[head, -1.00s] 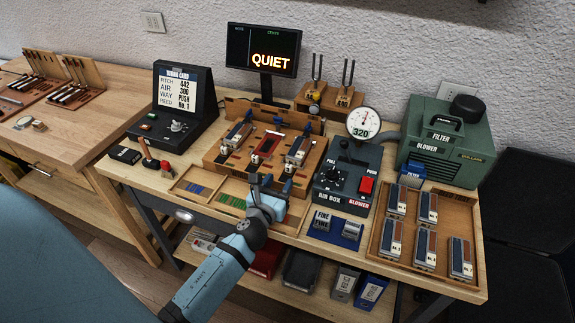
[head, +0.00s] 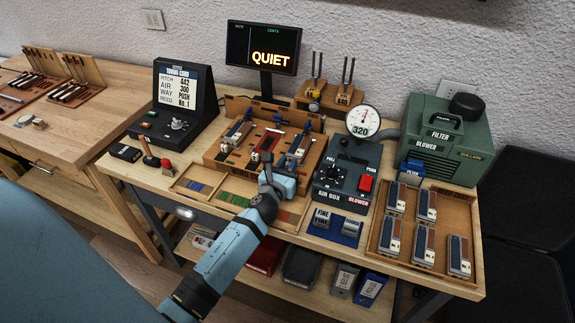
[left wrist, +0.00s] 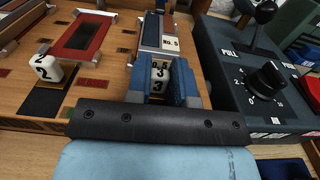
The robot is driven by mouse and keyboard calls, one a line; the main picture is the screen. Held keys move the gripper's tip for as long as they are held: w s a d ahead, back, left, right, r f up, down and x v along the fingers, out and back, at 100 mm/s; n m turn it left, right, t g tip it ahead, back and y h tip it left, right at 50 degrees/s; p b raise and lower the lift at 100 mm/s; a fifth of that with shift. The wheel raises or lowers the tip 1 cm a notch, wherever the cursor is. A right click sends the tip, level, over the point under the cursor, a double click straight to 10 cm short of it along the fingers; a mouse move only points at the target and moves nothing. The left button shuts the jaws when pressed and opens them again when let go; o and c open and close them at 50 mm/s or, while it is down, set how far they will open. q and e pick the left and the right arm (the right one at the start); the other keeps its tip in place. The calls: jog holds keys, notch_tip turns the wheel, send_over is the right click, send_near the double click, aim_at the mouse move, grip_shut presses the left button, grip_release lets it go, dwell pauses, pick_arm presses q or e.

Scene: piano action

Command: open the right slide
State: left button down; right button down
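The wooden action box (head: 222,158) stands on the bench in the head view, with a reed block on its left and one on its right. In the left wrist view, a white knob marked 3 (left wrist: 159,80) sits below the right block (left wrist: 170,30), labelled No. 5. My left gripper (head: 282,174) is at the box's front right. Its two blue fingers (left wrist: 161,88) stand on either side of the knob marked 3 and cover its edges. Whether they press on it is unclear. Another white knob, marked 2 (left wrist: 45,68), lies to the left. My right gripper is out of view.
The air box (head: 345,175) with its dial and red switch stands close to the right of the gripper. A tray (head: 383,250) of reed blocks lies farther right. A shallow tray (head: 178,183) lies in front of the box. The screen (head: 264,48) reads QUIET.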

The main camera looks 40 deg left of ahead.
pick_arm(q)
jog(key=shift+v, duration=1.95)
jog(key=shift+w+f, duration=0.1)
jog(key=c, duration=1)
grip_release()
jog(key=shift+s, duration=0.2)
jog(key=shift+s, duration=0.4)
jog(key=b+v, duration=0.3)
jog(key=v, duration=1)
